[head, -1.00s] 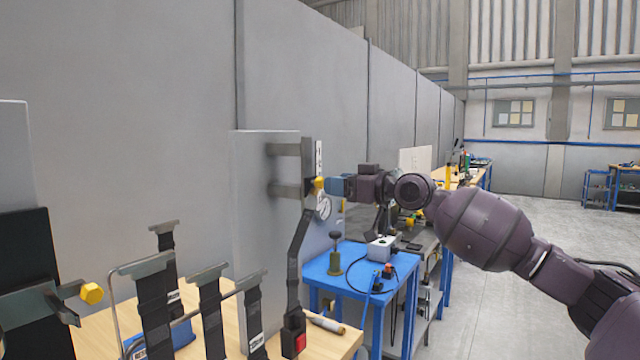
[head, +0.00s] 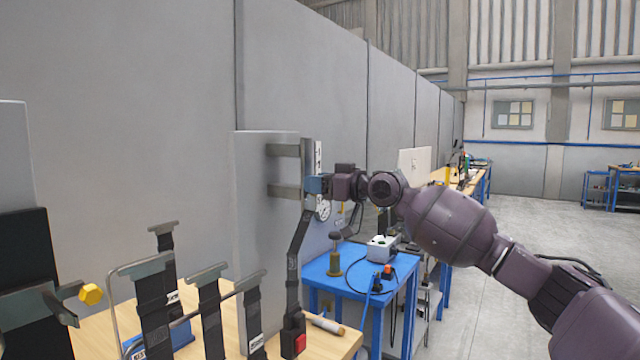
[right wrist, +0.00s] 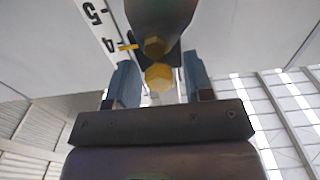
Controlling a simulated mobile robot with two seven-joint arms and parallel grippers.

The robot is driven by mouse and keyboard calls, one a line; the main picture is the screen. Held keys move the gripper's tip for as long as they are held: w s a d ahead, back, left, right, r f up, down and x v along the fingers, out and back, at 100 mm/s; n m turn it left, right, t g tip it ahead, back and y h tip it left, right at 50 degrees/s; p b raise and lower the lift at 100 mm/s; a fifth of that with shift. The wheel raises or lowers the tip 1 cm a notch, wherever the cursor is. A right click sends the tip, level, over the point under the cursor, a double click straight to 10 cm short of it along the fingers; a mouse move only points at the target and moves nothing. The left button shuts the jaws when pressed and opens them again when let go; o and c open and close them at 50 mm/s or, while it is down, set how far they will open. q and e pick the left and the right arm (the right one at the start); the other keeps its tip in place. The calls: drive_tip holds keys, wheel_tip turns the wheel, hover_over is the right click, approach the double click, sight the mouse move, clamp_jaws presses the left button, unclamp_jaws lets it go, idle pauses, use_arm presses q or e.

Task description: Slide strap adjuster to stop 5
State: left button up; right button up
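The strap adjuster sits on an upright post with a numbered white scale (head: 318,158). In the right wrist view its yellow hexagonal knob (right wrist: 159,78) shows, with a second yellow piece (right wrist: 154,46) just above it on the dark body. A thin yellow pointer (right wrist: 128,47) lies by the 4 on the scale (right wrist: 99,20); the 5 is further up that strip. My right gripper (head: 314,184) is at the adjuster and hides the knob in the head view. Its blue fingers (right wrist: 160,84) are open on either side of the knob, with gaps showing. My left gripper is not in view.
A black strap (head: 293,260) hangs from the adjuster to a red buckle (head: 299,343) on the wooden table (head: 330,347). Several strap stands and another yellow knob (head: 91,294) are at left. A blue table (head: 345,262) with small devices stands below my right arm.

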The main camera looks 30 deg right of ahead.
drive_tip(key=c, duration=0.7)
drive_tip(key=shift+f, duration=1.55)
drive_tip(key=shift+r, duration=0.1)
drive_tip(key=o, duration=0.9)
drive_tip(key=shift+r, duration=0.1)
drive_tip(key=shift+v, duration=5.4)
